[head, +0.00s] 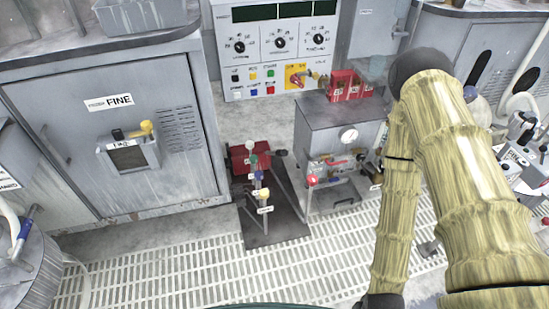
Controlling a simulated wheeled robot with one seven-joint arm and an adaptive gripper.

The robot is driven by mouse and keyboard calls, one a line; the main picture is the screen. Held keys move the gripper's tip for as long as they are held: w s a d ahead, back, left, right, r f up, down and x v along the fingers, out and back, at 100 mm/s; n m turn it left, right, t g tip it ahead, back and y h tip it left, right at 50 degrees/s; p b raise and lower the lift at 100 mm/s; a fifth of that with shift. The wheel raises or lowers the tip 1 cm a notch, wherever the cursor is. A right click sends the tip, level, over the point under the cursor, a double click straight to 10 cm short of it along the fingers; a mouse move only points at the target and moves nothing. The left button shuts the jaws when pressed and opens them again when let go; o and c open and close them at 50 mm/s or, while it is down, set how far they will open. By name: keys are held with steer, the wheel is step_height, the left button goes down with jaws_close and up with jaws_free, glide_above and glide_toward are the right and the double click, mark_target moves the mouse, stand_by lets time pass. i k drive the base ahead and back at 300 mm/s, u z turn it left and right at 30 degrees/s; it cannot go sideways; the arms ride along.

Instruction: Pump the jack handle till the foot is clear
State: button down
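A dark floor plate (275,233) in the middle carries a red block (239,158) and several upright rods with coloured, tagged knobs. I cannot make out the foot. My arm, in a yellowish cover, fills the right side, bends at a dark elbow and runs down to the bottom edge. My gripper is not in view.
A grey cabinet (330,120) with a gauge and small valves stands right of the plate. A machine labelled FINE (65,150) stands left. A control panel (278,50) is behind. Pale floor grating (170,275) in front is clear.

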mark_target(280, 153)
steer(key=k, duration=1.35)
steer(key=u, duration=0.4)
steer(key=i, duration=0.4)
steer(key=u, duration=0.85)
steer(key=i, duration=1.3)
steer(key=z, duration=1)
steer(key=i, duration=0.3)
steer(key=z, duration=0.3)
